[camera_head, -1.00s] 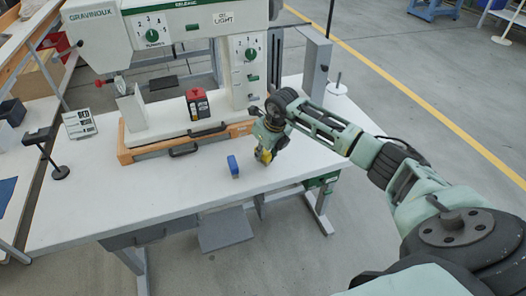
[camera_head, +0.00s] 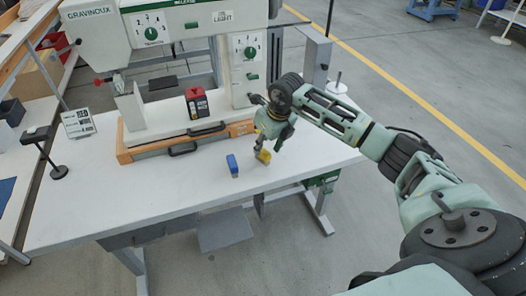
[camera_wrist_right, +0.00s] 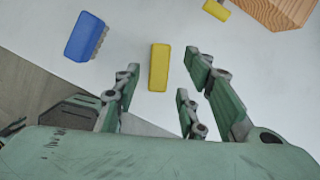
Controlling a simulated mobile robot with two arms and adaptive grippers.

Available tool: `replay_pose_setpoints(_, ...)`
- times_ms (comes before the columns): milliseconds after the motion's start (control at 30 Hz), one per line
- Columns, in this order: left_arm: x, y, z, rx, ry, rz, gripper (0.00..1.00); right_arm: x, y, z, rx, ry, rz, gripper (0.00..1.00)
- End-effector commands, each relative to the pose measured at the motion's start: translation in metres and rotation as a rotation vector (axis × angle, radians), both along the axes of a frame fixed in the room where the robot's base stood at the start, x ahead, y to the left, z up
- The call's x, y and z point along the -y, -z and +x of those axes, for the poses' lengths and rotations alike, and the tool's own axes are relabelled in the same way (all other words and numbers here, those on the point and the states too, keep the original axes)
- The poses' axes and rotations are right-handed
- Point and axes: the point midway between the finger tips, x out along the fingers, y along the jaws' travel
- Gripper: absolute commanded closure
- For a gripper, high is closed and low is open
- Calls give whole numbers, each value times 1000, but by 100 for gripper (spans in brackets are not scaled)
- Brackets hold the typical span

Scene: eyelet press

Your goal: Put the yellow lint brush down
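The yellow lint brush (camera_head: 264,157) is on the white table near its front right part, just below my right gripper (camera_head: 271,143). In the right wrist view the yellow brush (camera_wrist_right: 159,67) lies between the spread fingers of my right gripper (camera_wrist_right: 161,65), with a clear gap on both sides. The right gripper is open and touches neither side of it. My left gripper is not in view.
A blue brush (camera_head: 233,166) stands left of the yellow one; it also shows in the right wrist view (camera_wrist_right: 86,36). The press (camera_head: 150,115) on its wooden base (camera_head: 150,148) is behind. The table's front left (camera_head: 110,205) is clear.

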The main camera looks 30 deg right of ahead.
Motion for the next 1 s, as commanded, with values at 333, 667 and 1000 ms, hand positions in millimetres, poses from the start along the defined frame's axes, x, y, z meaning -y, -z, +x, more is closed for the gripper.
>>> replay_pose_setpoints(333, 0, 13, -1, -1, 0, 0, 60, 4, -62, -19, 3, 0, 0, 62)
replay_pose_setpoints(667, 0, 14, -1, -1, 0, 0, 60, 4, -74, -24, 0, -1, 1, 62)
replay_pose_setpoints(1000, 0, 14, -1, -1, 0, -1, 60, 4, -74, -24, 0, -1, 1, 62)
